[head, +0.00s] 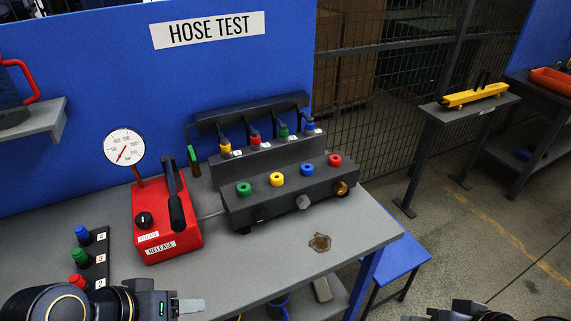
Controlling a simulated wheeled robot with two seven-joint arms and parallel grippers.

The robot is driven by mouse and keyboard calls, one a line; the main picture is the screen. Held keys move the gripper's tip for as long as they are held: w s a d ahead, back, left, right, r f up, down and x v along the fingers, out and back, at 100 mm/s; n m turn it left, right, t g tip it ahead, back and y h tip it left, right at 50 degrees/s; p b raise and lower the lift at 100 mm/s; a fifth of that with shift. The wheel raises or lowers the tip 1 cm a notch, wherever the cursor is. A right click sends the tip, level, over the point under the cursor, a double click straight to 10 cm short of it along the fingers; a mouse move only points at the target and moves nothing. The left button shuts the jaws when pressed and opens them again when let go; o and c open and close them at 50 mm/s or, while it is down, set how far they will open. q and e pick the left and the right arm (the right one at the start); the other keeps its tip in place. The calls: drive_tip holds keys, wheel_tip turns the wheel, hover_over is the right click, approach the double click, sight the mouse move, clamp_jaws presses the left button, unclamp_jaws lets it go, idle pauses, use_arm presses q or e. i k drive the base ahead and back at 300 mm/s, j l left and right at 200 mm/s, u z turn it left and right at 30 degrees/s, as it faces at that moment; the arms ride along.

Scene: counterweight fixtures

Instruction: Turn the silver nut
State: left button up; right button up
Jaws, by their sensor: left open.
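The silver nut (303,202) sits on the front face of the dark grey manifold block (284,193), between a dark nut (261,214) on its left and a brass nut (341,188) on its right. My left gripper (190,306) is open at the bottom edge, in front of the red pump and well to the left of the silver nut, touching nothing that I can see. My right gripper (412,318) only just shows at the bottom edge, right of the bench; its jaws are mostly cut off.
A red pump (160,225) with a gauge (124,147) and a black lever stands left of the manifold. Colored hose plugs rise behind the block. A numbered rack (93,262) is at left. The bench top (270,262) is clear in front of the manifold, apart from a brown stain (320,242).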

sight(302, 202)
drive_tip(key=l+u, duration=0.45)
drive_tip(key=l, duration=1.15)
